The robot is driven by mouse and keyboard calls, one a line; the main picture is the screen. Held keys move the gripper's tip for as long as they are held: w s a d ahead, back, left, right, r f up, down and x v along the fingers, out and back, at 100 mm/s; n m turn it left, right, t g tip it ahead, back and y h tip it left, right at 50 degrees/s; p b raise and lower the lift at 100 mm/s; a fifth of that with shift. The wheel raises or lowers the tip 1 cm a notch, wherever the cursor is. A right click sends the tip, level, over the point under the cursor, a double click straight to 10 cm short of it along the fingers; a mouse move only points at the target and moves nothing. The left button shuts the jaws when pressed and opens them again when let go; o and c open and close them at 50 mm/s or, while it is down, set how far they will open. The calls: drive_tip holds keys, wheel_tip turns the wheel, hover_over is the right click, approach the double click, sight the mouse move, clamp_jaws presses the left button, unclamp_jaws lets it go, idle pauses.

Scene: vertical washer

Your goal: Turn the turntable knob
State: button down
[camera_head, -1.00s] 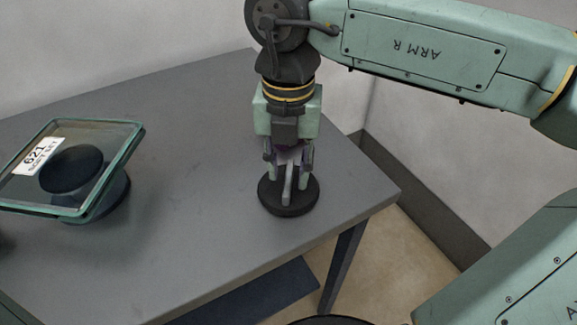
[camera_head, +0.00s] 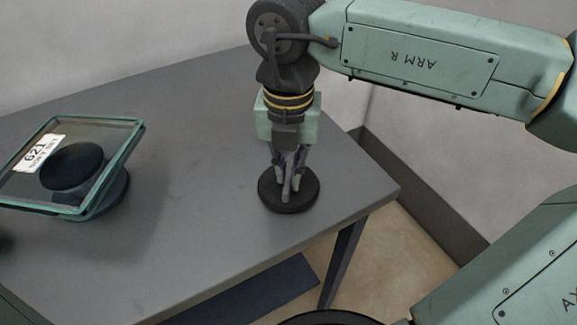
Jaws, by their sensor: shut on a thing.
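The knob is a round black disc (camera_head: 305,199) lying flat on the grey table near its right corner, with a grey upright grip (camera_head: 287,188) at its middle. My gripper (camera_head: 289,178) points straight down over the disc, and its fingers are closed around the upright grip. The fingers hide part of the grip and the back of the disc. To the left stands a tilted glass plate (camera_head: 112,150) with a teal frame and a white label (camera_head: 38,154) reading 621, on a dark round base (camera_head: 112,196).
The grey table (camera_head: 190,240) is bare between the glass plate and the disc. The table's right edge and a leg (camera_head: 342,262) are close to the disc. Walls stand behind and to the right.

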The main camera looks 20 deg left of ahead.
idle(0.5)
drive_tip(key=n+b, duration=0.3)
drive_tip(key=n, duration=0.1)
drive_tip(key=shift+f, duration=0.15)
drive_tip(key=n+b, duration=0.2)
drive_tip(key=n, duration=0.4)
drive_tip(key=n+b, duration=0.1)
drive_tip(key=n, duration=0.3)
drive_tip(key=shift+n+b, duration=0.4)
drive_tip(key=shift+n, duration=1.5)
drive_tip(key=shift+r, duration=0.2)
drive_tip(key=c, duration=1.7)
unclamp_jaws()
